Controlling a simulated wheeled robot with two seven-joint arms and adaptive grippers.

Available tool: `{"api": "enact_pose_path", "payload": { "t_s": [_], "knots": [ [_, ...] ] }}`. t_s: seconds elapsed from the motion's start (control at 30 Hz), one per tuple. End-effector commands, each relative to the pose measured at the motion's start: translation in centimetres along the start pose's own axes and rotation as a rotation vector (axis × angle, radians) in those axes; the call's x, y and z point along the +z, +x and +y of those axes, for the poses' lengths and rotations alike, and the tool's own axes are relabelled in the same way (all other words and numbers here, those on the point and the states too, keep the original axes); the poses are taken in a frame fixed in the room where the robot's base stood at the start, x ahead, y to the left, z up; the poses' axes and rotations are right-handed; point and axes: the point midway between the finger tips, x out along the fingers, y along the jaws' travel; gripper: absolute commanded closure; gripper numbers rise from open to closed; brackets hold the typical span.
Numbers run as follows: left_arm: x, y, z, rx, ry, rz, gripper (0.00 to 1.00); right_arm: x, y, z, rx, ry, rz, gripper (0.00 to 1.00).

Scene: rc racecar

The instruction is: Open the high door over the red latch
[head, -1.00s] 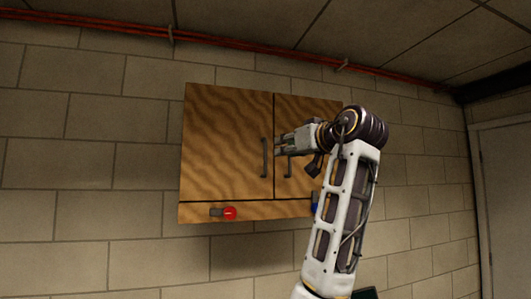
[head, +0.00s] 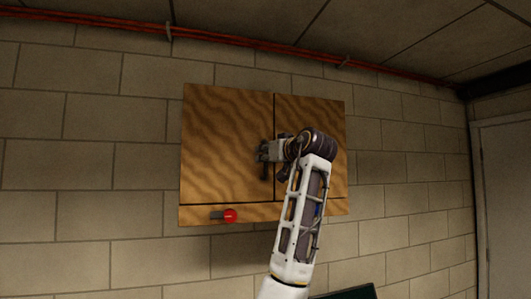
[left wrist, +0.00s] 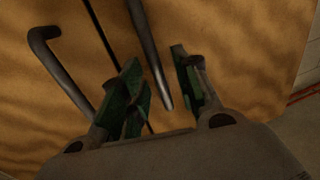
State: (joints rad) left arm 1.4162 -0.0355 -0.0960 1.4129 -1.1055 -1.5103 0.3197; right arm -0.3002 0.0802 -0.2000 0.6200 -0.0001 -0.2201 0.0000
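A wooden wall cabinet has two closed doors. The left door (head: 222,140) is above the red latch (head: 230,216), which sits on the strip under it. Its dark bar handle (head: 264,172) is partly hidden by my left gripper (head: 262,151). In the left wrist view, this handle (left wrist: 150,50) runs between the two open green-padded fingers of my left gripper (left wrist: 160,90). A gap shows between the handle and the right finger; I cannot tell whether the left finger touches it. My right gripper is not in view.
The right door (head: 312,112) is shut, and my left arm covers much of it. Its handle (left wrist: 62,68) shows beside the fingers in the left wrist view. Red pipes (head: 250,43) run above the cabinet. The wall left of the cabinet is clear.

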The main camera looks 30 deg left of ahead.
Motion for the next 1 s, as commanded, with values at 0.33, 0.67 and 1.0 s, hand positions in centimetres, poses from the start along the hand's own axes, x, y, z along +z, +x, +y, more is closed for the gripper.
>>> {"api": "enact_pose_path", "payload": {
  "t_s": [0.33, 0.67, 1.0],
  "knots": [
    [0.03, 0.97, 0.01, 0.000, 0.001, 0.001, 0.68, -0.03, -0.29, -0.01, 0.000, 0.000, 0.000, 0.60],
    [0.04, 0.94, 0.01, 0.000, 0.001, 0.001, 0.93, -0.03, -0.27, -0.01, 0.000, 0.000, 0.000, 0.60],
    [0.02, 0.92, 0.01, 0.000, 0.001, 0.001, 1.00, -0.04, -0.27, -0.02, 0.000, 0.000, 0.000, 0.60]
  ]
}}
